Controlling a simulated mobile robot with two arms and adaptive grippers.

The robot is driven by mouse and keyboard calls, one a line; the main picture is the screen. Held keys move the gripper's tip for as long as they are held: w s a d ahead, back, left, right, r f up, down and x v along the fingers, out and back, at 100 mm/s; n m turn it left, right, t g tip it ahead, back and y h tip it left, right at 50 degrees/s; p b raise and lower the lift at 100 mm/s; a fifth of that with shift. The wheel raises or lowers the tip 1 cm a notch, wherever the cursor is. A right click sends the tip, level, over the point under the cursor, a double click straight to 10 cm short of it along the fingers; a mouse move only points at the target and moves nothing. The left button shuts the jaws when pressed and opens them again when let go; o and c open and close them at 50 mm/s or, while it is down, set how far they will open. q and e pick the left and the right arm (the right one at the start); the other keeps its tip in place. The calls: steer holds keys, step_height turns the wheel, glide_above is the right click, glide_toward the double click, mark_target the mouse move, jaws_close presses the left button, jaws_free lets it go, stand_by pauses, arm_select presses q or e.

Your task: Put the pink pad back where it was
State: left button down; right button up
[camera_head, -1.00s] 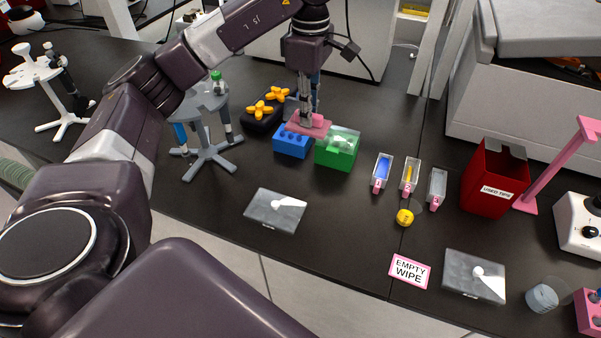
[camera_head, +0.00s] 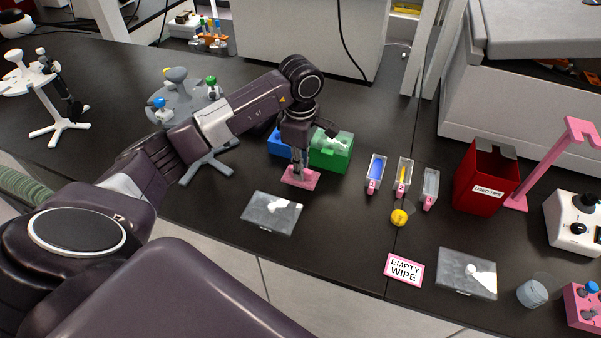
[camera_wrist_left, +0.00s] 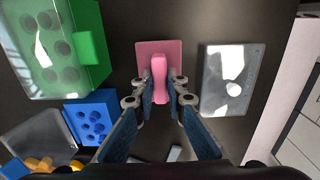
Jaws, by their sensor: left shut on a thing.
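The pink pad (camera_head: 300,180) is a flat pink plate with a raised pink grip. In the wrist view the pad (camera_wrist_left: 172,48) lies between the green box and the grey plate. My left gripper (camera_head: 299,165) is shut on its raised grip, with one finger on each side; the fingers also show in the wrist view (camera_wrist_left: 160,88). The pad is at or just above the black bench, in front of the blue and green boxes; I cannot tell whether it touches. My right gripper is not in view.
The blue block (camera_head: 277,146) and green box (camera_head: 331,154) stand just behind the pad. A grey plate (camera_head: 271,213) lies in front. Small trays (camera_head: 376,172), a yellow item (camera_head: 399,217) and a red bin (camera_head: 484,178) are to the right. A grey pipette stand (camera_head: 205,160) is at left.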

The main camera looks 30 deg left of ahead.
arm_select(q)
step_height(320, 180, down, 3)
steer(key=shift+f+p, duration=0.1)
steer(key=shift+p, duration=0.35)
steer(key=shift+f, duration=0.1)
steer(key=shift+f+b, duration=0.15)
steer(key=shift+b, duration=0.15)
steer(key=c, duration=2)
jaws_free()
steer(key=shift+o, duration=0.2)
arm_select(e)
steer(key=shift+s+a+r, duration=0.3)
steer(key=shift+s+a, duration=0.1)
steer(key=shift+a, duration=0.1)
